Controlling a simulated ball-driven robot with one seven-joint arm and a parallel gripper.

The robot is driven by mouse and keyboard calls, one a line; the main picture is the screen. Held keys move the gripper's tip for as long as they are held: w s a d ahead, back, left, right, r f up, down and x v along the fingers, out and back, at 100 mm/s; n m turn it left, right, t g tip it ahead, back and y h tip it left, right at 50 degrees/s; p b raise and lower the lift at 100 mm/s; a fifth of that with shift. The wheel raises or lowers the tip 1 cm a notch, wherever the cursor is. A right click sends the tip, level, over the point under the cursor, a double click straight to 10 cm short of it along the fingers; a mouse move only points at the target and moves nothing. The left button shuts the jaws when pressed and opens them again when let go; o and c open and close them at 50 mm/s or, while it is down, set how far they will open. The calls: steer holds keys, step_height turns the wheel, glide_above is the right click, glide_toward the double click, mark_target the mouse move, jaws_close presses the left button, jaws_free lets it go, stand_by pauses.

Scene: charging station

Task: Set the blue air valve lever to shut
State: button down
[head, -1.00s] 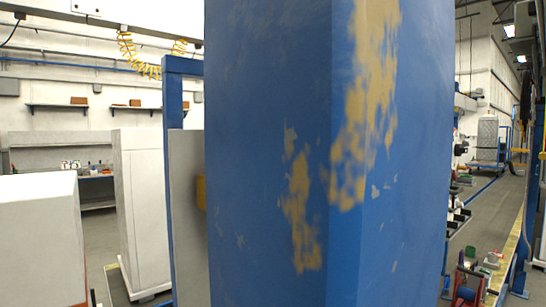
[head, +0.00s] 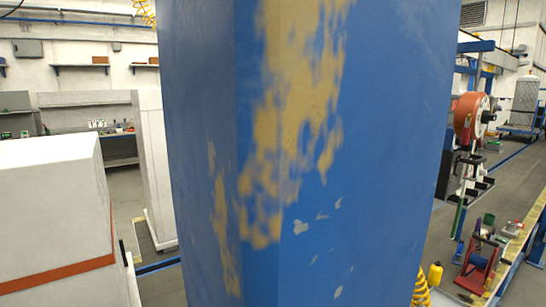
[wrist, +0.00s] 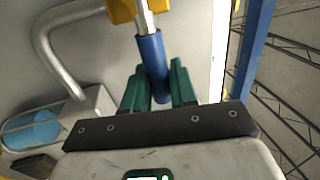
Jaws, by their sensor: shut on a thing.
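The blue lever (wrist: 152,62) shows in the wrist view as a blue cylindrical grip on a bare metal shaft (wrist: 146,22), with yellow fittings (wrist: 122,10) at the top. My gripper (wrist: 157,74) has its two green fingers closed on either side of the blue grip and holds it. The lower end of the grip is partly hidden between the fingers. In the head view neither the lever nor my gripper can be seen, as a large blue surface with worn yellow patches fills the middle.
A pale curved pipe (wrist: 55,45) and a pale wall lie left of the lever in the wrist view; a blue post (wrist: 250,45) stands right.

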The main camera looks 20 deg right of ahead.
steer(key=shift+d+f, duration=0.15)
steer(key=shift+d, duration=0.1)
steer(key=c, duration=1.2)
jaws_free()
steer(key=shift+d, duration=0.1)
steer(key=shift+o, duration=0.8)
steer(key=b+v, duration=0.2)
steer(key=v, duration=0.8)
steer(key=shift+s+b, duration=0.3)
steer(key=shift+s, duration=0.05)
